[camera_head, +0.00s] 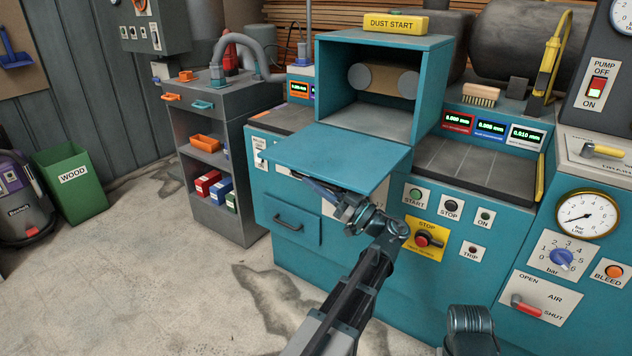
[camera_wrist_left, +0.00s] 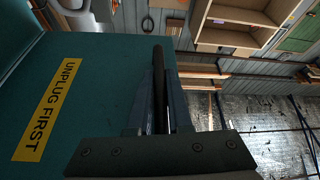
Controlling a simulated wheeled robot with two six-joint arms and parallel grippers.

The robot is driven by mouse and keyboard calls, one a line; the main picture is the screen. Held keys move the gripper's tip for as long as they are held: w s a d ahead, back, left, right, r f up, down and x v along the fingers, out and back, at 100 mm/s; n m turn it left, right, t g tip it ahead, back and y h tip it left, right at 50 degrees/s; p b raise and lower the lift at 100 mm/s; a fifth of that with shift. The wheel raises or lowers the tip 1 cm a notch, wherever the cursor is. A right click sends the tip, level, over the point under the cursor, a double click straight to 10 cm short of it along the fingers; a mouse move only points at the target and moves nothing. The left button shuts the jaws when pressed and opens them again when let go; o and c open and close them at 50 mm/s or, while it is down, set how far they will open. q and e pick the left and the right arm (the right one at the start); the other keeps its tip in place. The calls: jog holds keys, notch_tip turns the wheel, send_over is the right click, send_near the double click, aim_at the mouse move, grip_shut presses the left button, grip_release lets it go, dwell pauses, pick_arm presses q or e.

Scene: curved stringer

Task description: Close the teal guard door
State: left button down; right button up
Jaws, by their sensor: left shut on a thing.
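The teal guard door (camera_head: 335,157) is open. It lies nearly flat, sticking out forward from the lower edge of the teal box (camera_head: 384,46), whose inside shows a roller (camera_head: 383,78). My left gripper (camera_head: 320,188) is at the underside of the door near its front edge, partly hidden by it. In the left wrist view the gripper (camera_wrist_left: 160,95) is shut on a dark bar, the door's handle (camera_wrist_left: 159,65). The teal panel (camera_wrist_left: 90,85) with a yellow UNPLUG FIRST label (camera_wrist_left: 42,110) fills the left there.
The teal cabinet front below holds buttons, a red stop knob (camera_head: 428,239) and a drawer handle (camera_head: 288,224). A yellow DUST START block (camera_head: 396,23) sits on the box. A grey cart (camera_head: 225,125) stands to the left. The floor (camera_head: 150,270) in front is clear.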

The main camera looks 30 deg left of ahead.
pick_arm(q)
jog(key=shift+r, duration=0.1)
dwell(0.7)
notch_tip(320, 180, up, 10)
jog(key=m+t+p, duration=0.1)
jog(key=m+p, duration=0.1)
jog(key=p, duration=0.1)
jog(key=m+t+p, duration=0.1)
jog(key=m+p, duration=0.1)
jog(key=p, duration=0.1)
jog(key=m+t+p, duration=0.1)
jog(key=m+p, duration=0.1)
jog(key=p, duration=0.1)
jog(key=shift+f+t+p, duration=0.25)
jog(key=shift+t+p, duration=0.05)
jog(key=shift+p, duration=0.05)
jog(key=w+d+r+m+t+h+p, duration=0.1)
jog(key=w+r+m+t+h+p, duration=0.4)
jog(key=w+r+m+p, duration=1.1)
jog(key=shift+w+d+r+p, duration=0.3)
jog(key=shift+w+p, duration=0.9)
jog(key=shift+p, duration=1.9)
jog(key=c, duration=0.9)
grip_release()
jog(key=shift+w+f, duration=0.1)
jog(key=shift+c, duration=0.2)
jog(key=shift+o, duration=0.5)
